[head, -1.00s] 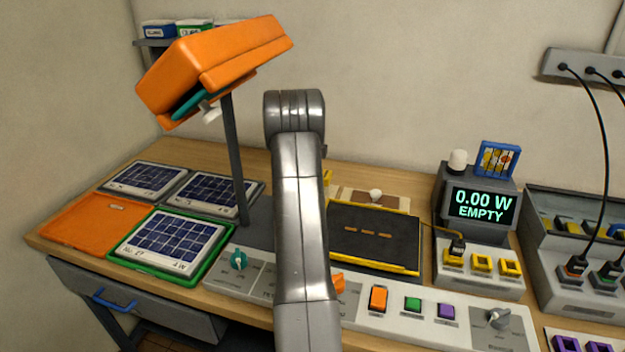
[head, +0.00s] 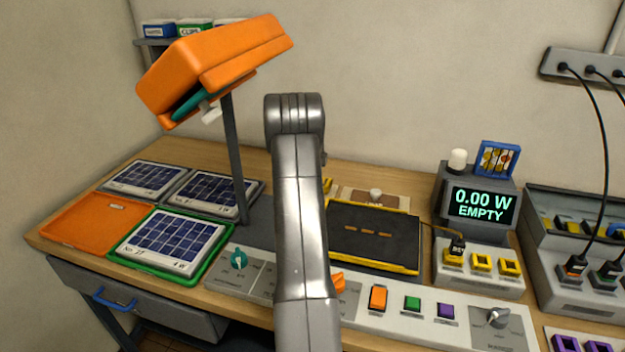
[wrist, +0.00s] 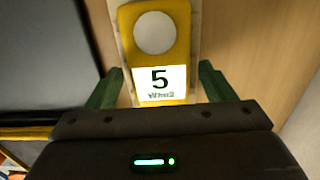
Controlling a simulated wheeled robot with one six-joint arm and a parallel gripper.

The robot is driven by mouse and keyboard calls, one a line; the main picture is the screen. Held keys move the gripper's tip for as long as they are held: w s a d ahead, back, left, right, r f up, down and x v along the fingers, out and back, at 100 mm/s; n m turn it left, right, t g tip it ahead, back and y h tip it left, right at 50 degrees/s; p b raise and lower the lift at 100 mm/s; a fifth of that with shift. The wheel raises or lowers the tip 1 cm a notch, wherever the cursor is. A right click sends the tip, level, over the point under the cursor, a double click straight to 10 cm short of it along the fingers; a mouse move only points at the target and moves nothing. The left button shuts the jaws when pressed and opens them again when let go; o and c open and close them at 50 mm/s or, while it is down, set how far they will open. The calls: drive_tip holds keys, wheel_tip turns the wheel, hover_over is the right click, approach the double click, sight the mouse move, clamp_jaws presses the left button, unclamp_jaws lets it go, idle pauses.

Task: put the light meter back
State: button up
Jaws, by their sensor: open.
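The light meter (wrist: 183,30) is yellow with a round white disc and a white display reading 5 W/m2. In the wrist view it lies on a pale strip, between the fingers of my gripper (wrist: 160,87). The green fingers are open, one on each side of the meter, with a visible gap on both sides. In the head view my arm hides the gripper and most of that spot. A small yellow patch (head: 327,184) shows beside the arm; I cannot tell if it is the meter.
A dark panel bed with yellow edges (head: 375,250) lies right of my arm. Solar panels (head: 170,240) and an orange tray (head: 85,220) are at left. An orange lamp (head: 215,65) overhangs the bench. A control strip (head: 410,318) runs along the front; a display (head: 480,205) reads 0.00 W EMPTY.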

wheel_tip(320, 180, up, 12)
idle(0.4)
wheel_tip(320, 180, down, 13)
drive_tip(key=shift+r, duration=2.45)
drive_tip(key=shift+f, duration=0.1)
